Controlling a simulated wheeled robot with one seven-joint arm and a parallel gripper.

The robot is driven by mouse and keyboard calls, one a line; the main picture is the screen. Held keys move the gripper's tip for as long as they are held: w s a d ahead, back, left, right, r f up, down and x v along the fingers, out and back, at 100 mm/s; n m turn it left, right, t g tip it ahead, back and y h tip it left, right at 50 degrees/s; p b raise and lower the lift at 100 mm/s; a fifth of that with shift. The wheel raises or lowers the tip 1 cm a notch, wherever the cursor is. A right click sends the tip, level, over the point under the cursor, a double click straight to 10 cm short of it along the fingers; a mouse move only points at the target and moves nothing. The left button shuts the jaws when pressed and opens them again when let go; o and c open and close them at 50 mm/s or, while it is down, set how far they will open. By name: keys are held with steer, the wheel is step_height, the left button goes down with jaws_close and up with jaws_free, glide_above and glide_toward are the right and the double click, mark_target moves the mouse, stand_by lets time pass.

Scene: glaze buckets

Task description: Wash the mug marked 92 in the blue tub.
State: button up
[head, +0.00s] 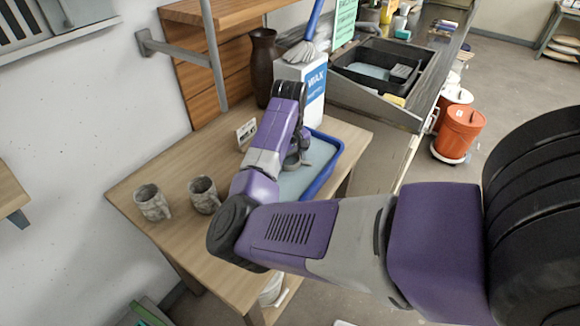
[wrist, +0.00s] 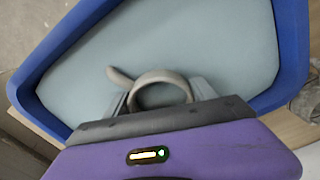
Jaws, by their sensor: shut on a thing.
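The blue tub (head: 328,172) stands on the wooden table and holds pale grey-blue liquid. It fills most of the wrist view (wrist: 292,40). My gripper (wrist: 160,98) is shut on a grey-brown mug (wrist: 166,78), whose rim and handle show over the liquid. In the head view the mug (head: 296,160) is mostly hidden by my gripper (head: 297,150), inside the tub's outline. I cannot tell whether the mug touches the liquid, and no number on it can be read. Two mottled grey mugs, one at left (head: 152,203) and one beside it (head: 204,195), stand on the table's left part.
A small card (head: 246,134) stands behind the tub. A white box (head: 302,90) and a brown vase (head: 264,66) stand at the table's back. A black sink (head: 385,70) is at the back right. The front left of the table (head: 175,235) is bare.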

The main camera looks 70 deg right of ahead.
steer(key=shift+a+p, duration=0.4)
steer(key=shift+a, duration=0.45)
steer(key=shift+d, duration=0.1)
steer(key=shift+d, duration=1.1)
steer(key=shift+a+r, duration=0.1)
steer(key=shift+a, duration=0.05)
steer(key=shift+a+p, duration=0.9)
steer(key=shift+a, duration=0.2)
steer(key=shift+d, duration=0.2)
steer(key=shift+d, duration=1.05)
step_height(320, 180, up, 9)
steer(key=shift+p, duration=0.4)
